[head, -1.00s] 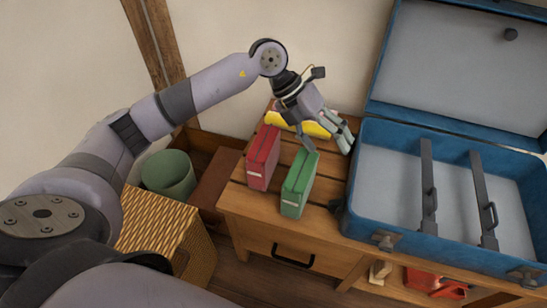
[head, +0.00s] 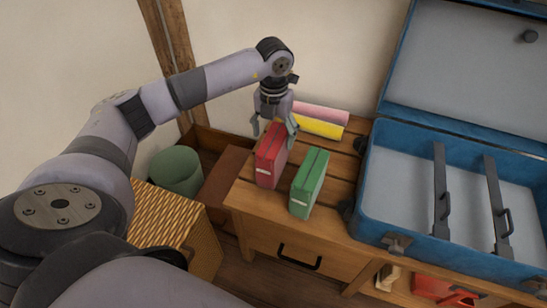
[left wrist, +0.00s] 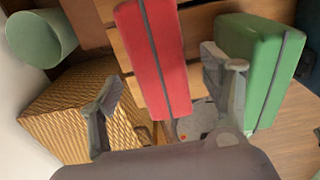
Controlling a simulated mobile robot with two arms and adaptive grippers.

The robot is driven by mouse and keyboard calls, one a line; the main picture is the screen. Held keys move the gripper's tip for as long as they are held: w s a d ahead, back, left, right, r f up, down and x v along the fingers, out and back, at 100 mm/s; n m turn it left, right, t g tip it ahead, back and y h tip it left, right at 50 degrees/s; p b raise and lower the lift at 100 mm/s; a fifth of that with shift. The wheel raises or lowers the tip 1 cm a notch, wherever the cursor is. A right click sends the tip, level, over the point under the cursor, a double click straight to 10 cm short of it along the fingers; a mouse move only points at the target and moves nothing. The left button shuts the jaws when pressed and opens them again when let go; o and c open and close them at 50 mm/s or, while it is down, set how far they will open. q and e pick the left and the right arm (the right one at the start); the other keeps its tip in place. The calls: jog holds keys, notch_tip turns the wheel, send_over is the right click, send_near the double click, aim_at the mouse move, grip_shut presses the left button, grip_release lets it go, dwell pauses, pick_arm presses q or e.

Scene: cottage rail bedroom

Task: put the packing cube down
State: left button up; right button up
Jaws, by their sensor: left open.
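Two packing cubes stand upright on the slatted wooden bench: a red one (head: 270,160) and a green one (head: 309,184) to its right. My left gripper (head: 274,127) is open above the red cube's far end, pointing down. In the left wrist view its fingers (left wrist: 167,82) are spread, with the red cube (left wrist: 155,60) showing between them and the green cube (left wrist: 263,68) beyond the right finger. I cannot tell whether the fingers touch the red cube. My right gripper is not in view.
An open blue suitcase (head: 375,215) with dark straps lies on the bench at right. Yellow (head: 320,126) and pink (head: 322,112) rolls lie behind the cubes. A wicker basket (head: 165,220) and green bin (head: 176,172) stand at left. Bare slats lie between green cube and suitcase.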

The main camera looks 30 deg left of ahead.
pick_arm(q)
jog(key=shift+f, duration=0.65)
notch_tip(320, 180, down, 5)
jog(key=shift+s+f+b, duration=0.1)
jog(key=shift+b, duration=0.55)
jog(key=c, duration=1.5)
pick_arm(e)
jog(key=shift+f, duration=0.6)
pick_arm(q)
jog(key=shift+r, duration=0.2)
notch_tip(320, 180, up, 8)
jog(key=shift+r+p, duration=0.25)
jog(key=shift+p, duration=0.75)
notch_tip(320, 180, up, 11)
jog(key=shift+r+p, duration=0.15)
jog(key=shift+p, duration=0.75)
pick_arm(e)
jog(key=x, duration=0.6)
